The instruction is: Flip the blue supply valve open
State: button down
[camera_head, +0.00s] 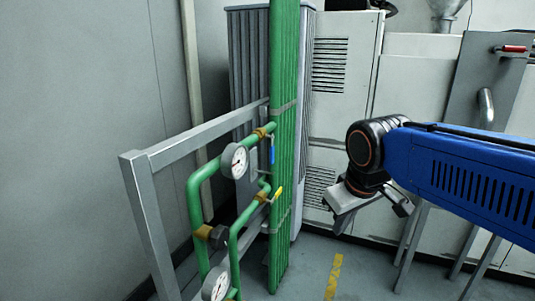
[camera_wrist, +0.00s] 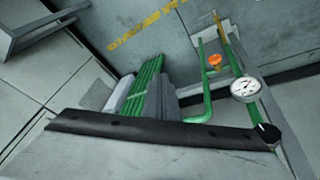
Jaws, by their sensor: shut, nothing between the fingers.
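The blue valve handle (camera_head: 271,154) hangs downward in the head view, beside the thick green pipes. Its brass valve body (camera_head: 261,133) sits on the upper green branch pipe, above and right of a round gauge (camera_head: 235,160). The handle points across that branch. My gripper (camera_head: 342,210) is shut and empty, to the right of the handle and lower in the picture, clearly apart from it. Its fingertips are hard to make out. I cannot pick out the blue handle in the wrist view.
A yellow handle (camera_head: 278,193) sits below the blue one on a lower branch. A second gauge (camera_head: 215,284) is at the bottom. A grey metal frame (camera_head: 139,200) stands left of the pipes. The wrist view shows an orange knob (camera_wrist: 215,61) near a gauge (camera_wrist: 245,88).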

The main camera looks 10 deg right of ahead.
jog(key=w+a+r+n+h, duration=0.1)
jog(key=w+a+r+n, duration=0.35)
jog(key=w+r, duration=0.75)
jog(key=n+h, duration=0.1)
jog(key=n, duration=0.3)
send_near(272, 155)
jog(key=shift+s+a+r+m+g, duration=0.15)
jog(key=shift+s+a+r, duration=0.1)
jog(key=shift+a+r, duration=0.3)
jog(key=shift+s+a+r+m+g, duration=0.15)
jog(key=shift+s+a+r, duration=0.1)
jog(key=shift+a+r, duration=0.25)
jog(key=x, duration=1)
